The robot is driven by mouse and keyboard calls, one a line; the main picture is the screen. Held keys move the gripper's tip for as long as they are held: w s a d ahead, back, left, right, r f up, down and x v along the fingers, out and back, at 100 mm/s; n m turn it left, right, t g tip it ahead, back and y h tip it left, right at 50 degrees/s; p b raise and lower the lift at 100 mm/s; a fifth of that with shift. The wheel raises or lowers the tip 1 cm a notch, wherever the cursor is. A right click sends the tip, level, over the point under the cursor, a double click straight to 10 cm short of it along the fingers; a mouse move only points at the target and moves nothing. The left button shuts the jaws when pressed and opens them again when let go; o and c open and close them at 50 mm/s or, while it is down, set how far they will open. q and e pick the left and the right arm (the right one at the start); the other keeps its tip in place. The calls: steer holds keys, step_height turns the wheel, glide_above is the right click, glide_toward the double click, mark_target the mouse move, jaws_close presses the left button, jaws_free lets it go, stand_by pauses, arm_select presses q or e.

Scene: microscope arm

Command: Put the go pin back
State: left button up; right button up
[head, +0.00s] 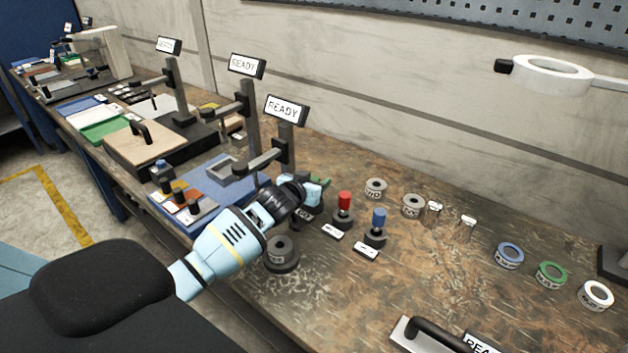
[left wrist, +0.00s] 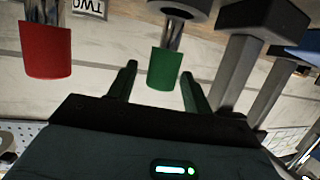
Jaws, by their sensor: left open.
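A green pin (left wrist: 164,68) hangs in the upside-down left wrist view, its metal shank running to a grey holder (left wrist: 180,8). My open left gripper (left wrist: 160,76) has a finger on each side of the green handle, with a clear gap on the left. In the head view my left gripper (head: 312,188) hides most of this pin. A red pin (head: 344,201) stands in a dark round base to its right and also shows in the left wrist view (left wrist: 47,50). A blue pin (head: 380,217) stands in another base.
A dark ringed block (head: 281,252) stands below my left wrist. Grey rings (head: 375,188) and coloured rings (head: 509,256) lie to the right. A post with a READY sign (head: 287,110) rises behind my gripper. The bench's middle front is mostly clear.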

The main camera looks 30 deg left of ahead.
arm_select(q)
steer(key=shift+r, duration=0.15)
steer(key=shift+s+r, duration=0.1)
steer(key=v, duration=0.5)
steer(key=shift+s+p, duration=0.25)
steer(key=shift+p, duration=0.15)
steer(key=shift+v, duration=0.9)
